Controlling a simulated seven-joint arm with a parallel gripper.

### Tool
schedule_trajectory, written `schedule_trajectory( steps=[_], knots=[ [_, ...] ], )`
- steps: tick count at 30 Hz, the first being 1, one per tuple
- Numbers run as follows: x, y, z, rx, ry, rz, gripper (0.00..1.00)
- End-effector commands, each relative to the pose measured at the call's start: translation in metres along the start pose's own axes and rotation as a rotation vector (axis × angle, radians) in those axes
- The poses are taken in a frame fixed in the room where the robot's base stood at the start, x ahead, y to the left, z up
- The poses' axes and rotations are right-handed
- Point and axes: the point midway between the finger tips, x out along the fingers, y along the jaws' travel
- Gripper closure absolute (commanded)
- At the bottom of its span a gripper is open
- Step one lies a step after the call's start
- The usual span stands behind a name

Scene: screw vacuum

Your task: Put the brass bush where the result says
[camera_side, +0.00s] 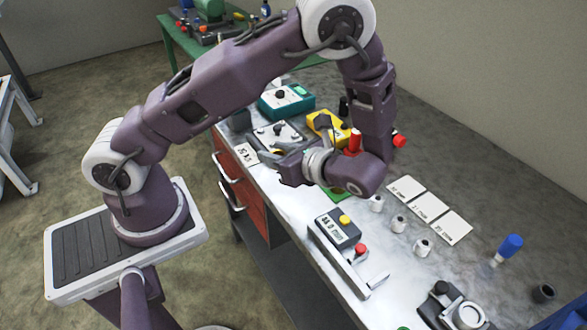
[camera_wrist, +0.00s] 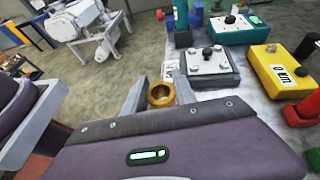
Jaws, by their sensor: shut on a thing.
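The brass bush (camera_wrist: 161,94) sits between the two grey fingers of my gripper (camera_wrist: 159,86) in the wrist view, with its open bore showing. The fingers are shut on it. In the side view my gripper (camera_side: 280,160) is at the left edge of the bench, beside the grey plate with knobs (camera_side: 278,134); the bush is mostly hidden there.
Several small grey cylinders (camera_side: 398,223) stand between the device and the cards. A teal box (camera_side: 287,101) and a yellow box with a display (camera_side: 328,127) stand behind my gripper. Another white card (camera_side: 245,153) lies at the bench's left edge.

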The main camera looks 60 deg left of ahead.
Motion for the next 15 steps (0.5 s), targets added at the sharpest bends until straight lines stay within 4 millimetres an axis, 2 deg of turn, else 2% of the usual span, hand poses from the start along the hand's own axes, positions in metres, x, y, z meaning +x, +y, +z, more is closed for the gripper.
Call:
schedule_trajectory(
  steps=[4, 8, 12, 15],
  knots=[
    [0.008, 0.047, -0.003, -0.096, -0.004, 0.241, 1.00],
    [-0.001, 0.096, -0.012, -0.217, -0.004, 0.530, 1.00],
    [-0.029, 0.135, -0.024, -0.355, -0.003, 0.864, 1.00],
    [-0.057, 0.149, -0.033, -0.456, -0.003, 1.104, 1.00]
  ],
)
